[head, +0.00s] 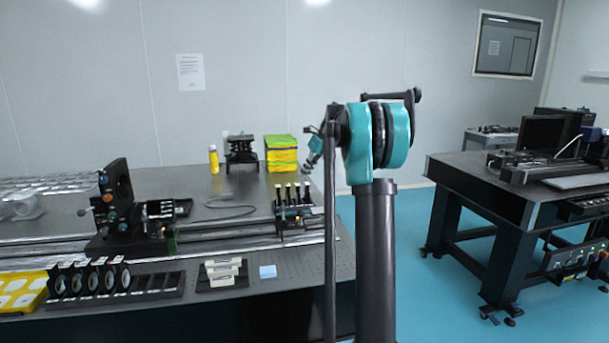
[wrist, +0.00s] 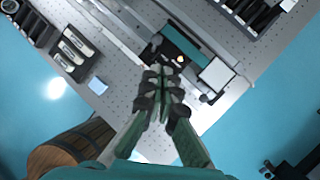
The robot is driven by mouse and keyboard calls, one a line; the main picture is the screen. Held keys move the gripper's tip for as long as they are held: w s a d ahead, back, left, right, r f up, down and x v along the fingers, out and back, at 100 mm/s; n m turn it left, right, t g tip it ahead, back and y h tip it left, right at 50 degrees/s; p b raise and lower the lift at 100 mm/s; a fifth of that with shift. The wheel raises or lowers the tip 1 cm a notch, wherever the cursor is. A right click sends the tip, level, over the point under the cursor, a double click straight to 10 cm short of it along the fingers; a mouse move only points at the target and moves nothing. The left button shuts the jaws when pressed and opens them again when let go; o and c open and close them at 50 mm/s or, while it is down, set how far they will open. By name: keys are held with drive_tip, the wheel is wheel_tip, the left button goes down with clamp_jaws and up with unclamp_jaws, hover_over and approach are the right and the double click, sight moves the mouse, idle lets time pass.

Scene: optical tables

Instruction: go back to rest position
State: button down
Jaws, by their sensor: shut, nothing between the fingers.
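My gripper (wrist: 162,80) shows in the wrist view with its dark green fingers drawn together and nothing between them. It hangs above the edge area of the grey optical table (wrist: 120,75). Whether it touches anything below cannot be told from this view. In the head view my arm stands raised, with teal joints in the middle of the picture, beside the right end of the optical table (head: 315,262). The fingertips cannot be made out clearly there.
Optical mounts (head: 290,205) stand on the table beside my arm. White blocks (head: 222,271) and a blue pad (head: 267,272) lie near its front edge. A yellow-green stack (head: 281,154) stands behind. A second table (head: 480,185) is at right, with clear blue floor between.

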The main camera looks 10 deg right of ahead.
drive_tip(key=s+a+f+n+h, duration=0.1)
drive_tip(key=s+f+n, duration=0.8)
drive_tip(key=s, duration=0.6)
drive_tip(key=s+a+f+n+h, duration=0.2)
drive_tip(key=s+f+n, duration=0.7)
drive_tip(key=s, duration=0.6)
drive_tip(key=s+a+f+n+t+h, duration=0.1)
drive_tip(key=s+a+f+n, duration=0.1)
drive_tip(key=s+f+n, duration=0.7)
drive_tip(key=s+n, duration=0.3)
drive_tip(key=s, duration=0.3)
drive_tip(key=shift+s+h, duration=0.15)
drive_tip(key=shift+h, duration=0.15)
